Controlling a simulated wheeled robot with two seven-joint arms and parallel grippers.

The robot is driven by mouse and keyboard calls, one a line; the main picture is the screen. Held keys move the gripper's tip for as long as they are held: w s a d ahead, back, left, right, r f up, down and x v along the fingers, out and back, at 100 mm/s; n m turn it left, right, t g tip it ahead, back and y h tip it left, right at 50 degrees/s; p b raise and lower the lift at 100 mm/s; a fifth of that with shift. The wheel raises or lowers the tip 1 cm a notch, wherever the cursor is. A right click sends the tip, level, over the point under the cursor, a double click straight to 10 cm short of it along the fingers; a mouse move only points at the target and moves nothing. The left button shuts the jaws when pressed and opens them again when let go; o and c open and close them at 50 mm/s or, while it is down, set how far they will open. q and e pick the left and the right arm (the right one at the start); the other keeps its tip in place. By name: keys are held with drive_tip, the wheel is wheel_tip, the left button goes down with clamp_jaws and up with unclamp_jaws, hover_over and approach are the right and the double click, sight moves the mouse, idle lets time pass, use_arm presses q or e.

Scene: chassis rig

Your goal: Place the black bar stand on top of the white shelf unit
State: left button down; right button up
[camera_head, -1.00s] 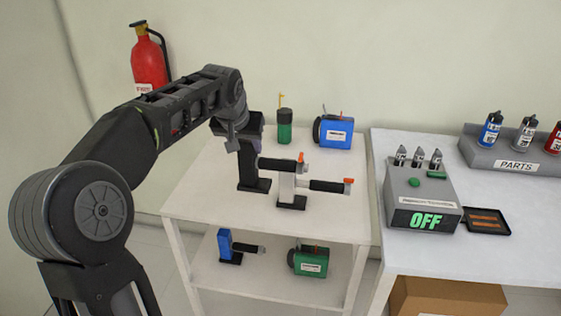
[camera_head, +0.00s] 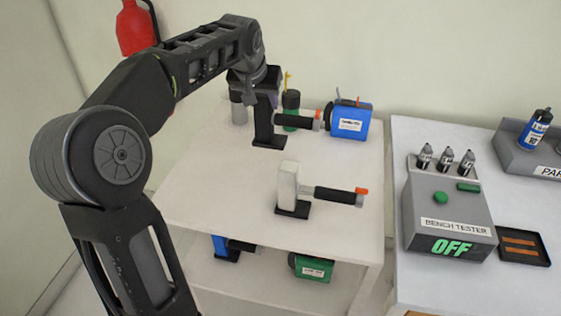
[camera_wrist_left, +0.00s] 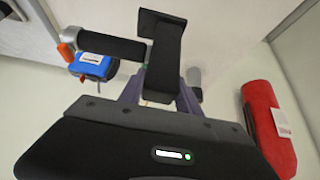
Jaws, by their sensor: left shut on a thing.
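The black bar stand (camera_head: 264,120) has an upright post, a flat foot and a dark bar with an orange tip pointing right. It shows in the left wrist view (camera_wrist_left: 167,55). My left gripper (camera_head: 255,85) is shut on its upper part; the fingers (camera_wrist_left: 158,95) show in the wrist view. The stand is upright over the rear of the white shelf unit's top (camera_head: 215,185). I cannot tell whether its foot touches the top. My right gripper is not in view.
A white bar stand (camera_head: 288,185) stands nearer the front. A blue device (camera_head: 349,122), green cylinder (camera_head: 290,103) and grey cylinder (camera_head: 238,110) are at the back. The top's left front is clear. A bench tester (camera_head: 445,215) is on the right table. A red extinguisher (camera_head: 134,30) is behind.

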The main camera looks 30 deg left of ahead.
sight(265, 132)
use_arm(q)
drive_tip(key=shift+w+f, duration=0.1)
drive_tip(key=shift+f, duration=2.95)
drive_tip(key=shift+f, duration=1.9)
drive_tip(key=c, duration=0.8)
unclamp_jaws()
drive_tip(key=shift+f, duration=0.15)
drive_tip(key=shift+c, duration=0.2)
drive_tip(key=shift+r, duration=0.2)
drive_tip(key=v, duration=1.2)
drive_tip(key=shift+b, duration=0.3)
drive_tip(key=shift+f, duration=0.15)
